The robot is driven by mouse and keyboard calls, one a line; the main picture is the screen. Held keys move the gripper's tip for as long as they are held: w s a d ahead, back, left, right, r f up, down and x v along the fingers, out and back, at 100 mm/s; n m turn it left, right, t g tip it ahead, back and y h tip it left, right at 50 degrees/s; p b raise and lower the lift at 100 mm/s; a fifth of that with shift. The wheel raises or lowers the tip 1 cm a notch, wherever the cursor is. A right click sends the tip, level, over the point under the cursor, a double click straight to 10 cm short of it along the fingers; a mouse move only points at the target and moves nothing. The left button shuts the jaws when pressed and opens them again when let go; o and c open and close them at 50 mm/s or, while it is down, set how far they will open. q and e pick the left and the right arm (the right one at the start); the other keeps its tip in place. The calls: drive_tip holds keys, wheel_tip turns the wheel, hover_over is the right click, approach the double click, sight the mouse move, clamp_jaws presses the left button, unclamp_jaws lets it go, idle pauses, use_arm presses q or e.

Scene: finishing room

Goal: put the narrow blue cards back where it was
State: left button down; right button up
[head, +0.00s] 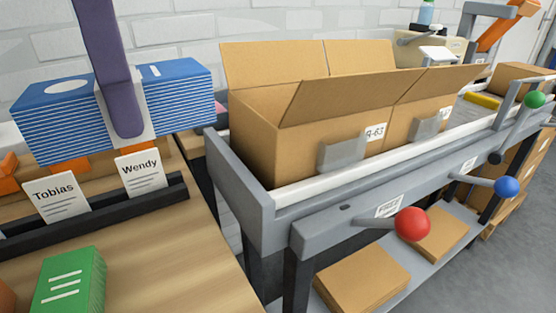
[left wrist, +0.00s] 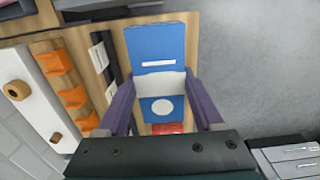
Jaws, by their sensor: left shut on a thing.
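My left gripper (head: 125,115) is shut on the narrow blue cards (head: 60,122), a thick stack with a white band around its middle. One purple finger lies along the band on the near side; the far finger is hidden in the head view. In the left wrist view the blue cards (left wrist: 157,50) sit between both fingers of the left gripper (left wrist: 162,100), with a white bar on one end and a white circle on the other. The stack appears held above the wooden table (head: 160,240), behind the name cards. My right gripper is not in view.
A black rack (head: 110,215) holds a Tobias card (head: 55,197) and a Wendy card (head: 140,172). Orange holders (left wrist: 58,62) stand behind it. A green pack (head: 70,280) is on the table in front. Open cartons (head: 255,135) stand on a grey conveyor (head: 300,195) to the right.

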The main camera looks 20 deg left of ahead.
use_arm(q)
drive_tip(key=b, duration=0.2)
hover_over(180, 275)
wheel_tip(180, 275, down, 14)
drive_tip(key=shift+a+r, duration=0.1)
drive_tip(key=shift+r, duration=0.05)
drive_tip(key=shift+f+b, duration=0.55)
drive_tip(key=shift+f, duration=2.1)
drive_tip(key=shift+f, duration=0.2)
drive_tip(key=shift+c, duration=0.2)
unclamp_jaws()
drive_tip(key=shift+r, duration=0.1)
